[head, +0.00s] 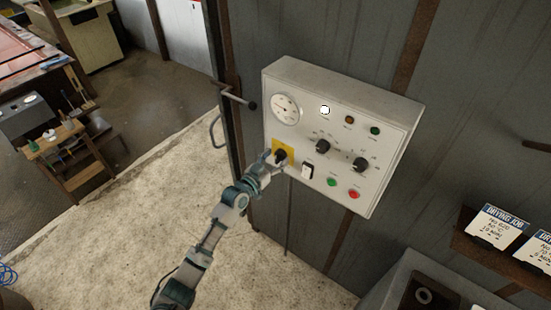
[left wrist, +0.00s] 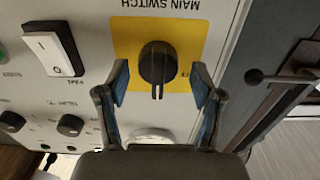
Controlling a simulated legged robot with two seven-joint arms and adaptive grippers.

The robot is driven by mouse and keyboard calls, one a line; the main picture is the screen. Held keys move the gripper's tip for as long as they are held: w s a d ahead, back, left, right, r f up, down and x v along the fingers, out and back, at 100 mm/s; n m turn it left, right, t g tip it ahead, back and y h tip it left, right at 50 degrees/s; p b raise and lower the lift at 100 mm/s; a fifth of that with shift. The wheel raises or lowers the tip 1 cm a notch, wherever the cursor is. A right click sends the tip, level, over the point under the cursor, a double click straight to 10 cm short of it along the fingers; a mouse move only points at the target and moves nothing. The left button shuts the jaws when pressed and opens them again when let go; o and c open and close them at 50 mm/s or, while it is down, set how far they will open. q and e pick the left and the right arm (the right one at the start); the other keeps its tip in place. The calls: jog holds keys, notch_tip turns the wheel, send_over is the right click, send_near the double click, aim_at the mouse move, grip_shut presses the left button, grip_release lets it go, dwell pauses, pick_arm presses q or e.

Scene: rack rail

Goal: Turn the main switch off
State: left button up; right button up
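The main switch is a black rotary knob (left wrist: 157,62) on a yellow plate (left wrist: 185,30), under the label "MAIN SWITCH", upside down in the left wrist view. In the head view the knob (head: 281,156) and yellow plate (head: 289,144) are at the lower left of the grey control panel (head: 330,72). My left gripper (left wrist: 160,85) is open, with one finger on each side of the knob. Gaps show between the fingers and the knob. In the head view the left gripper (head: 272,160) is at the plate and partly covers it. My right gripper is not in view.
A white FAN rocker switch (left wrist: 48,48) is close beside the yellow plate. The panel also carries a round gauge (head: 285,108), two more knobs, a red button (head: 354,194) and a green button (head: 332,182). A door handle (head: 238,97) projects left of the panel.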

pick_arm(q)
jog(key=shift+r, duration=0.1)
jog(key=c, duration=1)
jog(key=shift+c, duration=0.2)
jog(key=shift+n, duration=0.3)
jog(key=n, duration=0.9)
jog(key=shift+a, duration=0.1)
jog(key=n, duration=0.5)
jog(key=shift+w, duration=0.1)
jog(key=shift+f+n, duration=0.2)
jog(key=shift+n, duration=1.4)
